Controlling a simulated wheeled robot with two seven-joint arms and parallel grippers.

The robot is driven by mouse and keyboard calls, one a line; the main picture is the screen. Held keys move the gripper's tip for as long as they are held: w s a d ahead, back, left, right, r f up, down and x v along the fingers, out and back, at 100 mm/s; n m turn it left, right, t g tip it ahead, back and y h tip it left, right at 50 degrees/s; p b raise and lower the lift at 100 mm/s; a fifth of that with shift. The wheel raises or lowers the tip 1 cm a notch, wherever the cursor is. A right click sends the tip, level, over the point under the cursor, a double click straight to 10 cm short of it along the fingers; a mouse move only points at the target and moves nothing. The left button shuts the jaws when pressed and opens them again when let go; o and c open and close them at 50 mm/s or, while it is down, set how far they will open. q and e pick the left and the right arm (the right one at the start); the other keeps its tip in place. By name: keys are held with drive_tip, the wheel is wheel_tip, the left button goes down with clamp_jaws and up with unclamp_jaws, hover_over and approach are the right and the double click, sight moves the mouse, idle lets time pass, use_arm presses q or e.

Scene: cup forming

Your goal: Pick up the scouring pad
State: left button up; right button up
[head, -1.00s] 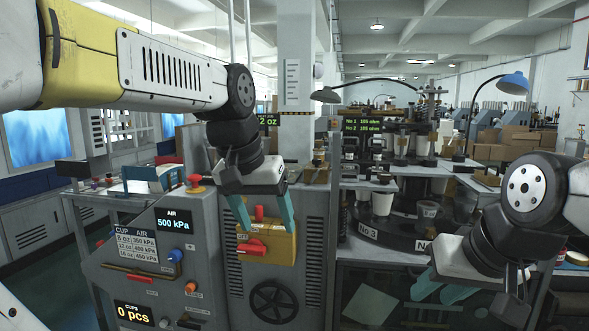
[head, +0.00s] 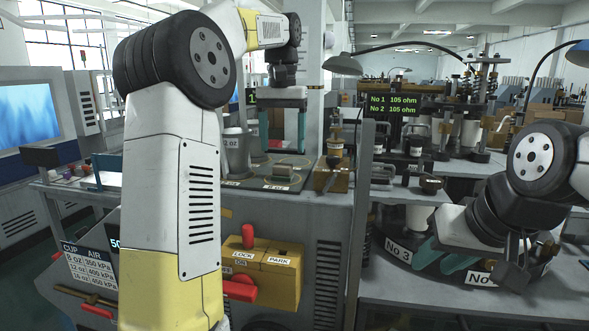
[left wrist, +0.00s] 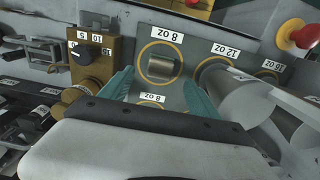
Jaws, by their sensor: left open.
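A small block with a greenish top, which looks like the scouring pad (head: 284,171), sits on the machine's top plate near an 8 oz label. In the left wrist view a small grey-brown block (left wrist: 163,67) sits inside a ring marked 8 OZ. My left gripper (head: 283,143) is open and empty, its teal fingers pointing down above the pad. In the left wrist view its fingers (left wrist: 160,82) stand on either side of the block, apart from it. My right gripper (head: 440,262) is open and empty at the right, low over the machine labelled No 3.
A brass block (head: 330,175) stands to the right. A yellow LOCK/PARK box (head: 262,268) is on the machine's front. A lamp (head: 343,65) hangs at the back.

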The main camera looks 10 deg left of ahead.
sight(283, 164)
use_arm(q)
wheel_tip(283, 164, down, 7)
drive_tip(key=shift+r, duration=0.15)
drive_tip(key=c, duration=1.4)
drive_tip(key=shift+c, duration=0.2)
drive_tip(key=shift+r, duration=1.75)
drive_tip(key=s+d, duration=0.1)
drive_tip(key=s, duration=0.6)
drive_tip(key=s+d+r, duration=0.1)
drive_tip(key=s+d, duration=0.1)
drive_tip(key=s, duration=0.6)
drive_tip(key=shift+s+d+r, duration=0.3)
